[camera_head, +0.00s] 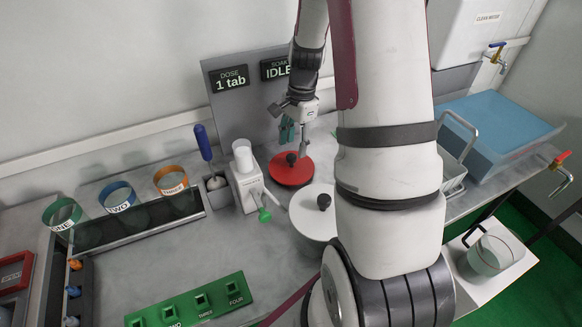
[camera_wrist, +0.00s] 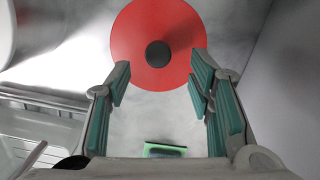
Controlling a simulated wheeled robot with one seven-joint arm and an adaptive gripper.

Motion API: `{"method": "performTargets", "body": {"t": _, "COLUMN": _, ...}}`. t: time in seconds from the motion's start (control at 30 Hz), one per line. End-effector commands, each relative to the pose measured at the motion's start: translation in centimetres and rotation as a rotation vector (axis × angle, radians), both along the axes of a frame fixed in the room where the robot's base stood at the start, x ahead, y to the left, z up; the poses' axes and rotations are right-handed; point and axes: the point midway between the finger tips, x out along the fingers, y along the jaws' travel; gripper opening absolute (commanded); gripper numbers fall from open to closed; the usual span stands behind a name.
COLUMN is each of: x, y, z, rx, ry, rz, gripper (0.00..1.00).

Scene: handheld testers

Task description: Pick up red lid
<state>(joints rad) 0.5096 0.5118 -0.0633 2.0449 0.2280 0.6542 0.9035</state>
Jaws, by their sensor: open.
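The red lid (camera_head: 287,174) is a flat red disc with a black knob (camera_head: 291,158). It lies at the back of the counter, near the grey upright panel. In the wrist view the red lid (camera_wrist: 135,50) is at the top, with its knob (camera_wrist: 158,54) in the middle of the disc. My gripper (camera_head: 296,138) is above the lid, pointing down, partly in front of the panel. In the wrist view its green-padded fingers (camera_wrist: 160,80) are wide apart with nothing between them; the knob shows beyond the fingertips.
A white pot with a pale lid (camera_head: 311,215) and black knob stands just in front of the red lid. A white dispenser (camera_head: 245,180) is to its left. Labelled cups (camera_head: 171,181) stand farther left. A blue-topped tank (camera_head: 505,125) is at right. My arm hides part of the counter.

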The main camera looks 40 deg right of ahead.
Motion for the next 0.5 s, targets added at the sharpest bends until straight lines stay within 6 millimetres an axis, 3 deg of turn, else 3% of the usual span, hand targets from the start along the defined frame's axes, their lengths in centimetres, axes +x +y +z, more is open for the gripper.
{"method": "performTargets", "body": {"t": 0.5, "x": -0.1, "y": 1.1, "z": -5.2, "rx": 0.001, "ry": 0.001, "rz": 0.0, "gripper": 0.48}}
